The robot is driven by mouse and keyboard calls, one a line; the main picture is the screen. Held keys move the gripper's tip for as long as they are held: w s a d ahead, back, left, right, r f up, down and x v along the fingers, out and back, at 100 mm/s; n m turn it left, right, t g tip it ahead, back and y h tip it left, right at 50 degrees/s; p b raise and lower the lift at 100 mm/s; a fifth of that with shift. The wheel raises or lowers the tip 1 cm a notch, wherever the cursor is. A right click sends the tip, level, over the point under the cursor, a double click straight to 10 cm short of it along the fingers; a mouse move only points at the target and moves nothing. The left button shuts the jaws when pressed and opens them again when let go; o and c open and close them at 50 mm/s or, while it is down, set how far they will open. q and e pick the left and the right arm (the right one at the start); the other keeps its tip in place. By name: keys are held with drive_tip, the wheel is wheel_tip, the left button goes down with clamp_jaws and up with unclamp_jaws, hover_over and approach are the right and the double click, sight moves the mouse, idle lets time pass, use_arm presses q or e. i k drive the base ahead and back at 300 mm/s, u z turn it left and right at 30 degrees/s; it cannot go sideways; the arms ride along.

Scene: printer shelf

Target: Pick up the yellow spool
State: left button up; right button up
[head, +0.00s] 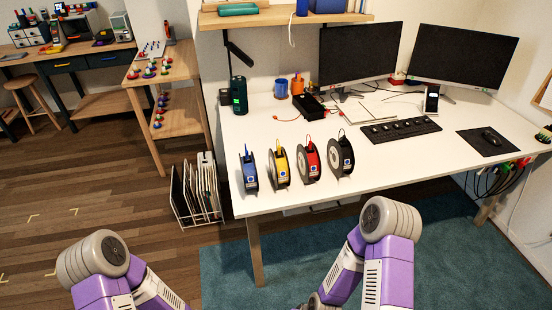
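The yellow spool (279,167) stands upright near the left front edge of the white desk (400,165). It is in a row of spools, with a blue spool (248,170) to its left. A red spool (309,161) and a black spool (341,155) stand to its right. The spools look slightly apart. My two purple arms come in at the bottom of the head view, in front of the desk and below its top. Neither gripper can be made out, and nothing of mine touches the spools.
Behind the spools stand a dark green cylinder (239,95), a black box (309,106) and a keyboard (401,129). Two monitors (359,53) stand at the back. A wooden shelf (285,15) hangs above. A file rack (197,190) stands on the floor left of the desk.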

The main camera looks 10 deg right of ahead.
sight(279, 168)
drive_tip(key=z, duration=2.1)
drive_tip(key=i, duration=1.7)
drive_tip(key=u, duration=2.3)
